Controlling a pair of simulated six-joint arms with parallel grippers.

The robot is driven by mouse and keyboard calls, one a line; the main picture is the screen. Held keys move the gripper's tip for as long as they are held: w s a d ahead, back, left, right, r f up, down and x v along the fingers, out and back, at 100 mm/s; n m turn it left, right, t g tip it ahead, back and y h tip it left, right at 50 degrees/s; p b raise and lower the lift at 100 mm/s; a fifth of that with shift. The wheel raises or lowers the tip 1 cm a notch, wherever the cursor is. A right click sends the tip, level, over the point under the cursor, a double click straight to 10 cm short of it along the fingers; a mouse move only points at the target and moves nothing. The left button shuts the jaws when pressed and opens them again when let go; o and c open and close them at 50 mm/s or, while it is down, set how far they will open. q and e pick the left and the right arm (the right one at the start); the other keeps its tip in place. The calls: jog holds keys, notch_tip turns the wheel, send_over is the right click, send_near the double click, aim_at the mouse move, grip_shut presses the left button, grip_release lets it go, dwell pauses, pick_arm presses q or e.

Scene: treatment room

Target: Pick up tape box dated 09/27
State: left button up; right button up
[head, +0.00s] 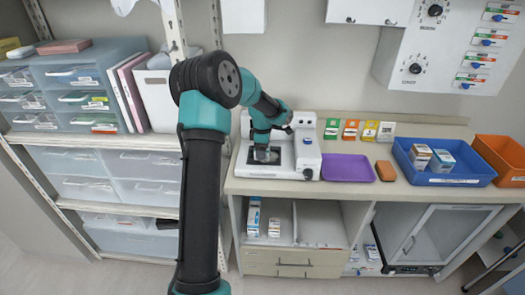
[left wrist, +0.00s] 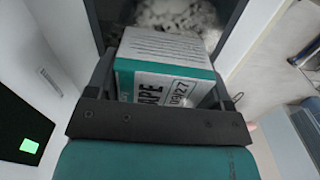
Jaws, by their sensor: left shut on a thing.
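The tape box (left wrist: 168,62) is white and teal, with "09/27" and "APE" readable on its near face in the left wrist view. My left gripper (left wrist: 164,84) is shut on it, one finger on each side. In the head view my left gripper (head: 264,152) points down over the dark plate of the white device (head: 306,152) on the counter. The box is mostly hidden behind the gripper there, and I cannot tell whether it touches the plate. My right gripper is not in view.
A purple tray (head: 347,168) and a brown block (head: 386,171) lie right of the device. A blue bin (head: 447,180) holds small boxes; an orange bin (head: 504,152) stands beside it. Coloured cards (head: 351,130) line the back. Drawer shelves (head: 80,95) stand left. Boxes sit in the open cabinet (head: 290,215) below.

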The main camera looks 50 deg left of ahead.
pick_arm(q)
jog(key=shift+r, duration=0.15)
jog(key=shift+r, duration=1.4)
jog(key=shift+s+d+r, duration=0.1)
jog(key=shift+d+r, duration=0.05)
jog(key=shift+r, duration=0.15)
jog(key=s+d+r, duration=0.1)
jog(key=s+d, duration=0.9)
jog(key=d, duration=0.1)
jog(key=shift+s+d+r, duration=0.15)
jog(key=shift+s+d, duration=0.05)
jog(key=shift+d, duration=0.15)
